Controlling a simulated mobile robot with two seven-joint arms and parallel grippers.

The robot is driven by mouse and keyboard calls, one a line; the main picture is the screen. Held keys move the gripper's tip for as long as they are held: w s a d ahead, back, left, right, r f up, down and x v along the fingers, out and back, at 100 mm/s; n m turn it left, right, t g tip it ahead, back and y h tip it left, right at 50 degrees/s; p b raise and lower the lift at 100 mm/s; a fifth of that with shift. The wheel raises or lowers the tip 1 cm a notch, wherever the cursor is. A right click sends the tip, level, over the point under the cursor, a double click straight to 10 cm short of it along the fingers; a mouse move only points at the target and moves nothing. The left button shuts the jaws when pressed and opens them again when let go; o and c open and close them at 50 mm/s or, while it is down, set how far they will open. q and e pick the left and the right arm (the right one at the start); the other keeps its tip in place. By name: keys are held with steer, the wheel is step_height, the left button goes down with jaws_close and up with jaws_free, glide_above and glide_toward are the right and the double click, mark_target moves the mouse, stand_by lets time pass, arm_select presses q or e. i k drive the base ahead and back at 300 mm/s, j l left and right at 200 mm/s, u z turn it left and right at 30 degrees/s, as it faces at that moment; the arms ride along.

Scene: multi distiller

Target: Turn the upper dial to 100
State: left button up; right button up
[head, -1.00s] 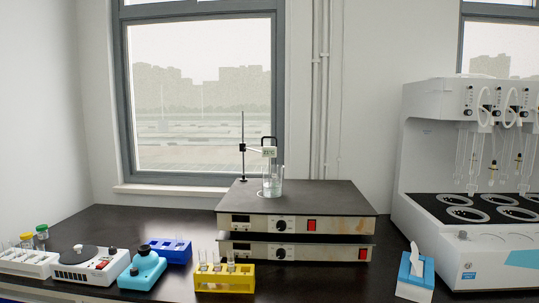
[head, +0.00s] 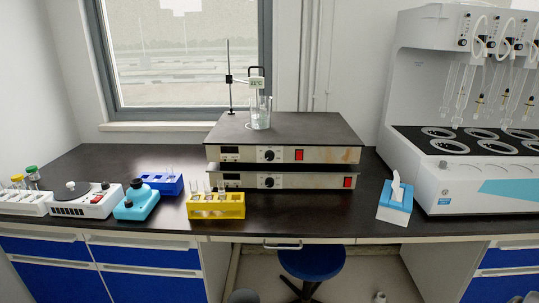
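Two flat hot plates are stacked on the dark bench in the head view. The upper hot plate (head: 330,153) has a black upper dial (head: 269,156) on its front, between a small dark display (head: 230,154) and a red switch (head: 299,155). The lower hot plate (head: 308,183) has a like dial (head: 269,182) and a red switch (head: 348,182). The dial's markings are too small to read. A glass beaker (head: 261,117) stands on the upper plate beside a rod stand with a small temperature display (head: 256,84). Neither of my grippers is in view.
A yellow tube rack (head: 216,211) stands in front of the plates at the left. A blue tube rack (head: 163,186), a turquoise device (head: 137,206) and a white device (head: 82,206) are further left. A tissue box (head: 395,204) and a large distiller (head: 430,181) stand right. A blue stool (head: 311,264) is below.

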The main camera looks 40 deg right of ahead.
mark_target(270, 155)
steer(key=z, duration=1.3)
